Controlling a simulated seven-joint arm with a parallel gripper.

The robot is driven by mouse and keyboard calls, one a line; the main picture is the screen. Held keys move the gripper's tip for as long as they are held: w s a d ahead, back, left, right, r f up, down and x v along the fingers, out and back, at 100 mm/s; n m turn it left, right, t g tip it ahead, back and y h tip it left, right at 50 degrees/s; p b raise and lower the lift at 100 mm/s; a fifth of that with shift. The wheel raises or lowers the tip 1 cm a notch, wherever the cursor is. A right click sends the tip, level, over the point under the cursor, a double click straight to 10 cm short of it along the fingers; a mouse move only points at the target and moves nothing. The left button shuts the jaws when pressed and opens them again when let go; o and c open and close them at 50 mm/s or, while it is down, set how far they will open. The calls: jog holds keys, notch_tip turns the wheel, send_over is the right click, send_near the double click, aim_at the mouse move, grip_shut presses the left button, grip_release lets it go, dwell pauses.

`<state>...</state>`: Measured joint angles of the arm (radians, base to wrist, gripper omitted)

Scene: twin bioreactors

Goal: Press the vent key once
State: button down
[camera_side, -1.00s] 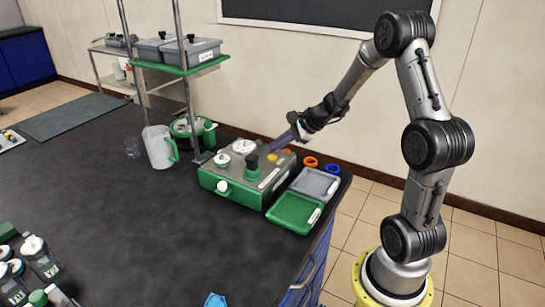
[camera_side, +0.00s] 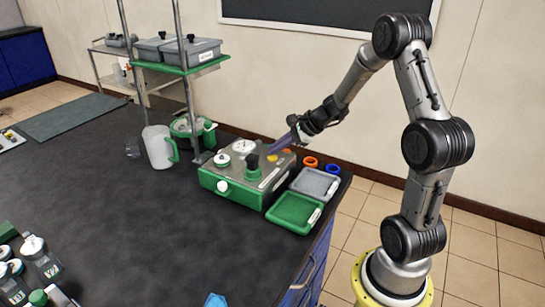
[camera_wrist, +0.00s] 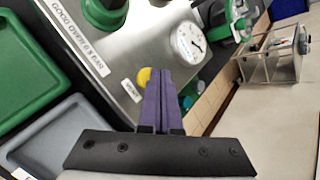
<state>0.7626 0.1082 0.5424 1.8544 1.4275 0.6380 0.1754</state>
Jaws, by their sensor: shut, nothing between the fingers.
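The green bioreactor control box (camera_side: 222,182) with a grey metal top stands on the dark bench. A yellow key (camera_side: 272,158) is on its top, with a red-orange key (camera_side: 286,151) close by. In the wrist view the yellow key (camera_wrist: 144,76) shows just left of the fingertips, partly covered by them. A small white label (camera_wrist: 131,90) lies beside it; its print looks like "VENT" but is small. My gripper (camera_side: 274,149) has purple fingers, shut and empty, with tips low over the panel (camera_wrist: 159,72). I cannot tell whether they touch it.
A dark green knob (camera_side: 252,162) and a round dial (camera_side: 243,146) stand on the box top. A green tray (camera_side: 293,210) and a grey tray (camera_side: 315,184) lie to its right. A jug (camera_side: 158,148) and rack posts stand behind left. The bench front is mostly clear.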

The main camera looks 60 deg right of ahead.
aim_at(276, 157)
jog(key=shift+f, duration=0.45)
dwell(0.6)
jog(key=shift+r, duration=0.85)
jog(key=shift+r, duration=2.55)
jog(key=shift+a, duration=0.1)
